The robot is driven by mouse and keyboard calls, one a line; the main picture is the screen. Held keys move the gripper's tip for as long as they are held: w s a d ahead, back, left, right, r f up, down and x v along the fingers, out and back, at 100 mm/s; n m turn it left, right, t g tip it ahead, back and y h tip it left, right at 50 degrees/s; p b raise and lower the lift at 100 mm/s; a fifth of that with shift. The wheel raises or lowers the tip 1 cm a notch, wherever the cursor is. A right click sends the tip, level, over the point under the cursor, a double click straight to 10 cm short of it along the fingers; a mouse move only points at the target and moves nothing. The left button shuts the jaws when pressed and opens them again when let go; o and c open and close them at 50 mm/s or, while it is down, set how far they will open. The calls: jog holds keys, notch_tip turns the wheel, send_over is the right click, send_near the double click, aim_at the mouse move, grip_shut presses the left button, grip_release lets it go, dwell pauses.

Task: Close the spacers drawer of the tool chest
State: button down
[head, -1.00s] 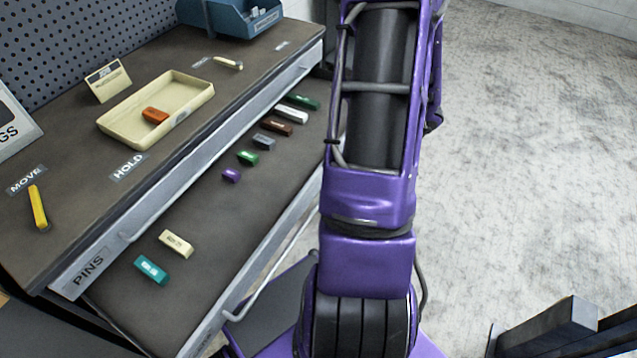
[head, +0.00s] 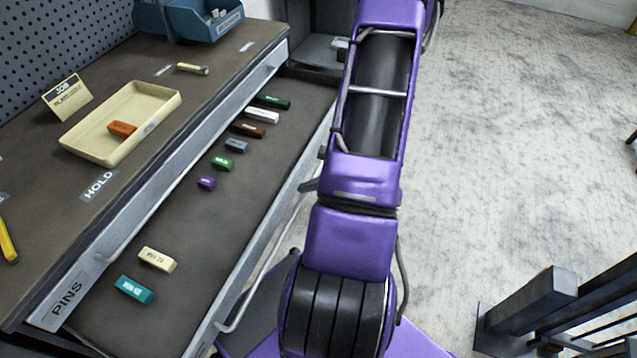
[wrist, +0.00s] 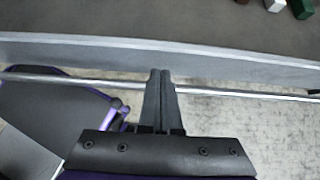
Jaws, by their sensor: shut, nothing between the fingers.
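The open drawer (head: 190,235) sticks out below the drawer marked PINS (head: 67,300). Its own label is not readable, so I cannot confirm it is the spacers drawer. Several small coloured blocks lie in it, including a teal one (head: 136,289) and a cream one (head: 157,259). The drawer front (wrist: 230,62) and its long bar handle (wrist: 250,92) cross the wrist view. My gripper (wrist: 160,73) is shut and empty, its fingertips overlapping the handle line, close to the drawer front. I cannot tell whether they touch. In the head view my gripper is not clearly visible.
On the chest top are a cream tray (head: 165,100) with an orange block (head: 122,128), a job card (head: 67,97), and a blue bin (head: 205,20). A dark frame (head: 550,300) stands at lower right. Open concrete floor (head: 500,130) lies right of my arm.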

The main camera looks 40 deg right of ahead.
jog(key=shift+x, duration=0.8)
jog(key=shift+w+a+b, duration=0.2)
jog(key=shift+w+b, duration=0.1)
jog(key=shift+w, duration=0.2)
jog(key=b, duration=0.6)
send_over(218, 171)
jog(key=s, duration=0.1)
jog(key=shift+s+d, duration=0.1)
jog(key=shift+d, duration=0.15)
jog(key=shift+w+a, duration=0.1)
jog(key=shift+w, duration=0.25)
jog(key=shift+w+a+r, duration=0.1)
jog(key=shift+w+r, duration=0.1)
jog(key=shift+w, duration=0.05)
